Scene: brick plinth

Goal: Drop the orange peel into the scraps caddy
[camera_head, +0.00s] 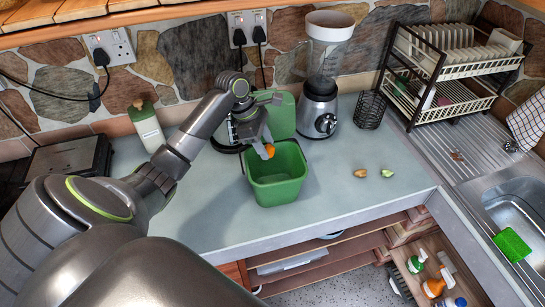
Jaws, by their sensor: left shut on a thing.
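The scraps caddy (276,190) is a green open bin on the grey counter, near the middle of the view. A green lid-like panel stands up behind it. My left gripper (266,147) is above the caddy's back left rim. It is shut on the orange peel (268,151), a small bright orange piece that shows below the fingers. The peel looks to be over or just at the caddy's rim; its exact height is hard to tell. The caddy's floor shows no clear contents. My right gripper is not in view.
A blender (319,107) and a dark wire holder (370,109) stand behind the caddy. Two small scraps (387,173) lie on the counter to its right. A dish rack (447,70) and sink (518,215) are at the right. A bottle (147,127) stands at the left.

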